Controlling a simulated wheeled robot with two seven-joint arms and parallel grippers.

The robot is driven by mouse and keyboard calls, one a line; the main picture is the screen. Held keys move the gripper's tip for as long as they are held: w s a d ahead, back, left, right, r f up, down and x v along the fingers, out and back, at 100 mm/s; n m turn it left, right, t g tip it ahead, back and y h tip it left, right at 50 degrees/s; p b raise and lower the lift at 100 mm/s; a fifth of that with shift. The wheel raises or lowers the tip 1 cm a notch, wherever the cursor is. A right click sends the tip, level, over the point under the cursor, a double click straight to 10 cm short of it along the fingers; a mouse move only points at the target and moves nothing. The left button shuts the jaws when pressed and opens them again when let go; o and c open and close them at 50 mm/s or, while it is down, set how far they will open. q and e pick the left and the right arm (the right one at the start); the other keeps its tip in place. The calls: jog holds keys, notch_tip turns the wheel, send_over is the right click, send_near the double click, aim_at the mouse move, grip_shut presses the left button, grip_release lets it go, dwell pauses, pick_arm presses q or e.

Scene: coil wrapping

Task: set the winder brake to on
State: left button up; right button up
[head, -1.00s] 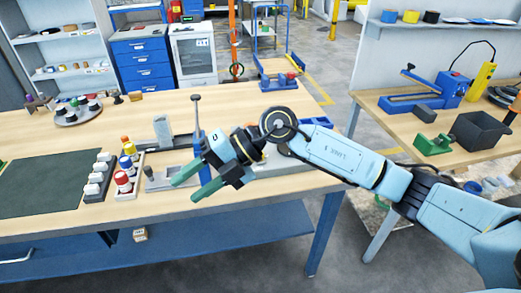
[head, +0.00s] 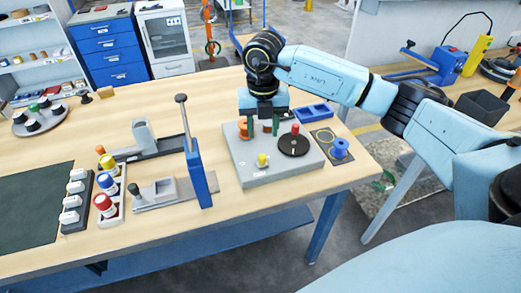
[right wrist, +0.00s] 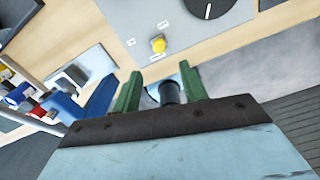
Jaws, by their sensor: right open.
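The winder is a grey box (head: 270,170) on the wooden table, and its corner shows at the top of the right wrist view. It carries a black disc (head: 293,146) with a red knob (head: 295,129). A small yellow knob (head: 262,160) stands at its front; in the right wrist view the yellow knob (right wrist: 158,44) sits beside small pale label plates. I cannot read the brake setting. My right gripper (head: 263,126) points down over the winder's back, beside an orange spool part (head: 243,128). Its green fingers (right wrist: 161,88) are apart with no winder part gripped. My left gripper is out of view.
A blue upright post (head: 200,175) with a tall lever stands left of the winder. A blue spool (head: 340,149) sits on a dark pad at its right. A blue tray (head: 312,113) lies behind it. Bottles (head: 105,204) and a green mat (head: 35,205) are further left.

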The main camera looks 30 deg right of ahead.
send_over(262, 156)
jog(key=f, duration=0.4)
jog(key=shift+s, duration=0.2)
notch_tip(262, 156, down, 5)
jog(key=shift+w+r, duration=0.1)
jog(key=shift+f, duration=0.35)
jog(key=shift+c, duration=0.4)
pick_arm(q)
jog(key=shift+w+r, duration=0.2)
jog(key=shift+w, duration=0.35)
pick_arm(e)
grip_shut()
